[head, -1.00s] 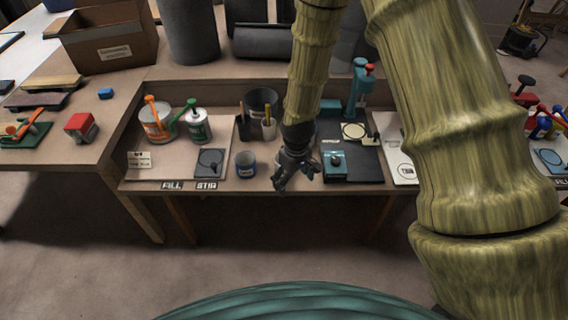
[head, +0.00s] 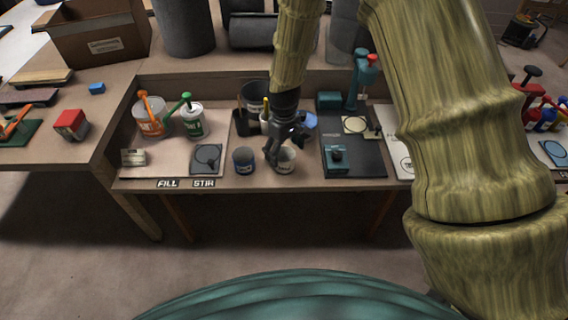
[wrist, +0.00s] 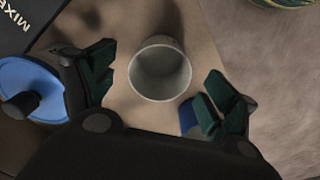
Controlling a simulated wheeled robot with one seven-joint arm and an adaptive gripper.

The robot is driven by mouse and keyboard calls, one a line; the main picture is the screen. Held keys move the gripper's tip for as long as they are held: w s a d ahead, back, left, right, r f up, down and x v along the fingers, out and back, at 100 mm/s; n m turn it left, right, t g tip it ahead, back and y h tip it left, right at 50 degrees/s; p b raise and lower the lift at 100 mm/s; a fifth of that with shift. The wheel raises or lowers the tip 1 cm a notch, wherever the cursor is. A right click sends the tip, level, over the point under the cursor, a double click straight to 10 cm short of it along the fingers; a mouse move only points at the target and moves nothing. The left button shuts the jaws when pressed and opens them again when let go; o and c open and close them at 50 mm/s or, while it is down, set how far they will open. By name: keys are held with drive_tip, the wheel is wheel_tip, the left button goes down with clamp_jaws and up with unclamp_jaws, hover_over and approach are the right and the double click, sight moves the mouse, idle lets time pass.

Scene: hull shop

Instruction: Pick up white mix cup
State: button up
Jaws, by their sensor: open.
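The white mix cup (head: 285,161) stands upright on the bench near its front edge, partly behind my gripper in the head view. In the wrist view the cup (wrist: 160,70) is seen from above and looks empty. My gripper (head: 280,150) is just above and beside it. In the wrist view my gripper (wrist: 155,92) is open, with one finger on each side of the cup and visible gaps between them. I cannot tell how high the fingertips are against the rim.
A dark blue cup (head: 243,161) stands just left of the white cup. A dark plate with a teal device (head: 336,160) lies to the right. A blue lid (wrist: 30,88) is close to one finger. Cans (head: 193,121) stand further left.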

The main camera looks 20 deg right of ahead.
sight(284, 160)
drive_tip(key=shift+f, duration=2.6)
drive_tip(key=c, duration=1.1)
